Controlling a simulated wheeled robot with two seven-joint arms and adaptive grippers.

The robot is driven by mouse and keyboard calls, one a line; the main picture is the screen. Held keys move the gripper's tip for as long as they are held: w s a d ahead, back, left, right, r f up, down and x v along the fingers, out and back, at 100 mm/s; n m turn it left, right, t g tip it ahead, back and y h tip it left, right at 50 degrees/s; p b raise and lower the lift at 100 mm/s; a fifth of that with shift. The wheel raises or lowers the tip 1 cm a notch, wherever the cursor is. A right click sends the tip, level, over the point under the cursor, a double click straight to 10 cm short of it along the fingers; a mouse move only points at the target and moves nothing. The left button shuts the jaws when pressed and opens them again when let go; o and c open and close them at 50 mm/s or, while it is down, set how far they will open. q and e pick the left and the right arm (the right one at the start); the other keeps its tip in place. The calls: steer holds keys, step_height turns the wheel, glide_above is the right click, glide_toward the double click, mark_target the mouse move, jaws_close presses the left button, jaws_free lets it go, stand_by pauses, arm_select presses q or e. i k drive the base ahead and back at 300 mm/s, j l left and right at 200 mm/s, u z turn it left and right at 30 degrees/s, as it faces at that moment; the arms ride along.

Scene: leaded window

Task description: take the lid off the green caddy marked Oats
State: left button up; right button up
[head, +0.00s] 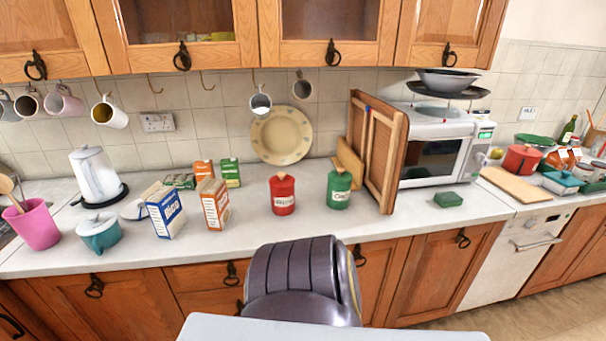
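The green caddy (338,194) stands upright on the white worktop, in the middle of the head view, with pale lettering on its front too small to read surely. Its lid (339,174) is on, with a light knob on top. A red caddy (283,198) of the same shape stands just to its left, its lid also on. Neither of my grippers shows in the head view.
A folded wooden panel (384,150) stands close to the right of the green caddy. A rice box (165,214) and other cartons stand to the left. A dark chair (300,282) is in front of the counter. The worktop (255,230) before the caddies is clear.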

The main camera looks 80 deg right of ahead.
mark_target(339, 175)
steer(key=k+z, duration=0.1)
steer(key=z, duration=0.3)
steer(key=l+z, duration=0.1)
steer(key=z, duration=0.35)
steer(key=k+l+z, duration=0.1)
steer(key=z, duration=0.3)
steer(key=l+z, duration=0.1)
steer(key=z, duration=0.35)
steer(key=k+l+z, duration=0.1)
steer(key=z, duration=0.3)
steer(key=l+z, duration=0.2)
steer(key=z, duration=0.2)
